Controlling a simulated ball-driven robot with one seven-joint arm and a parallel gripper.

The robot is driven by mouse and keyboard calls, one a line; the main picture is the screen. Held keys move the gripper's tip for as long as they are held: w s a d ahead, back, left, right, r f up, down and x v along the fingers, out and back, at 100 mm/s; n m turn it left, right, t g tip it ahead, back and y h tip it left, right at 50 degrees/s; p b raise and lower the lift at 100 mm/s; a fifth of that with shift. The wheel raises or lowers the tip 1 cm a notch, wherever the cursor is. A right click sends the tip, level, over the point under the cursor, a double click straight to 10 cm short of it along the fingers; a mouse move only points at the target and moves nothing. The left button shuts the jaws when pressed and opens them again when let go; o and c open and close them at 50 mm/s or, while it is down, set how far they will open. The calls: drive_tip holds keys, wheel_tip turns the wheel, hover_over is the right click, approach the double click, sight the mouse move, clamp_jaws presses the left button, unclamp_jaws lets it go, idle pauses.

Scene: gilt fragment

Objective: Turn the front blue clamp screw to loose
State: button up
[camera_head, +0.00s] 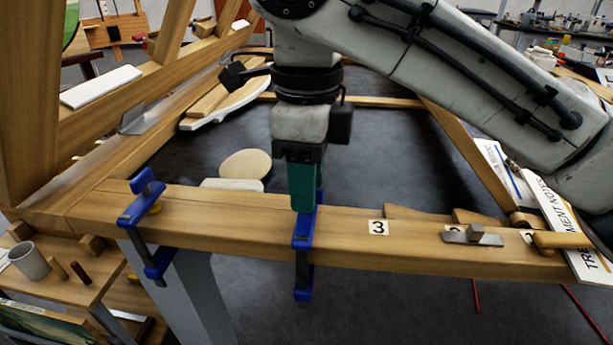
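Two blue clamps grip the wooden front rail. The middle clamp (302,270) has its upper part on the rail's top and its lower part hanging below the front edge. My gripper (304,209), with teal fingers, points straight down right over this clamp's top. The fingers cover its upper end, so I cannot see its screw or tell whether they touch it. I see no gap between the fingers.
The wooden rail (220,214) runs across the front, with a "3" label (378,227) and a metal block (473,236) at right. A round pale pad (245,164) lies behind it on the dark surface. A cup (28,261) stands on the lower left shelf.

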wheel_tip(320, 180, up, 11)
drive_tip(key=p, duration=0.9)
drive_tip(key=shift+f, duration=0.15)
drive_tip(key=shift+o, duration=0.2)
